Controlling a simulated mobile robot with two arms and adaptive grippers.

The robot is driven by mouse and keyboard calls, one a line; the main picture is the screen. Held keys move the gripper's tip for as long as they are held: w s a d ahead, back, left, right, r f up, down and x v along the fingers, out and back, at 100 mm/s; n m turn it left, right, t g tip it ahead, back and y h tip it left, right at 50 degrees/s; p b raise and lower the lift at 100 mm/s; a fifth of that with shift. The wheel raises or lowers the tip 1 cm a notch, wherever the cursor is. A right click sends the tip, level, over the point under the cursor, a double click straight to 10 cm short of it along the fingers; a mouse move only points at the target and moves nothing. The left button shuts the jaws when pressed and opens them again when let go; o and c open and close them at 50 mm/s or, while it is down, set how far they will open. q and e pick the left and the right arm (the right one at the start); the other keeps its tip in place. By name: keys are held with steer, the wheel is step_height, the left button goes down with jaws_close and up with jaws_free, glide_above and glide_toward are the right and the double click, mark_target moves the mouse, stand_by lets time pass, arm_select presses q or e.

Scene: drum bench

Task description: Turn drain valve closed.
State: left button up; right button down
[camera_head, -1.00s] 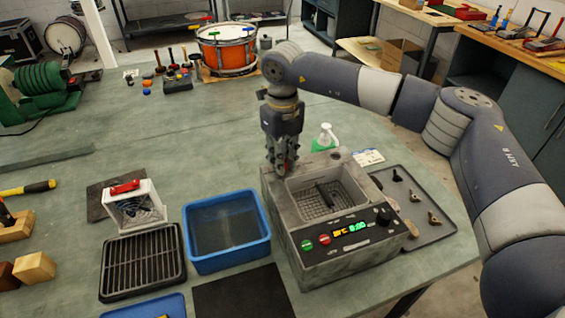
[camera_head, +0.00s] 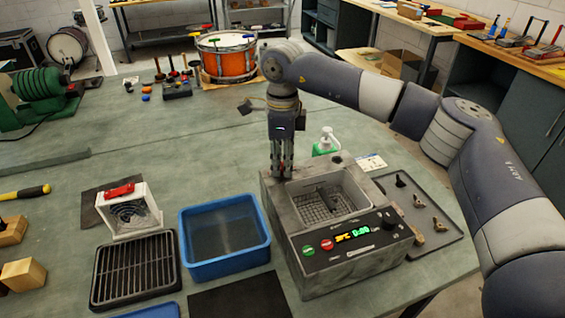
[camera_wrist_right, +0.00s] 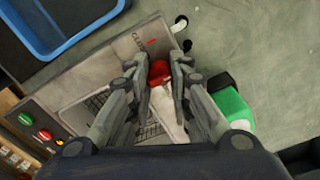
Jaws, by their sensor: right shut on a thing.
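The ultrasonic-cleaner-like grey tank (camera_head: 345,265) stands on the bench with a basket in its well and a lit control panel in front. The drain valve has a red handle (camera_wrist_right: 159,71), seen in the right wrist view at the tank's edge beside printed lettering. My right gripper (camera_head: 282,172) points down at the tank's back left corner. In the right wrist view my right gripper (camera_wrist_right: 156,66) has its fingers on both sides of the red handle, shut on it. The fingers hide much of the valve in the head view. My left gripper is in neither view.
A blue bin (camera_head: 225,234) stands just left of the tank, with a black rack (camera_head: 134,270) beyond it. A green bottle with a white pump (camera_head: 326,143) stands close behind the tank. A grey tray (camera_head: 440,222) with small parts lies at right.

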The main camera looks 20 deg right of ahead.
mark_target(283, 163)
steer(key=shift+n, duration=0.5)
steer(key=c, duration=1.4)
jaws_free()
steer(key=shift+r, duration=0.1)
step_height(283, 163, up, 12)
steer(key=shift+f, duration=0.1)
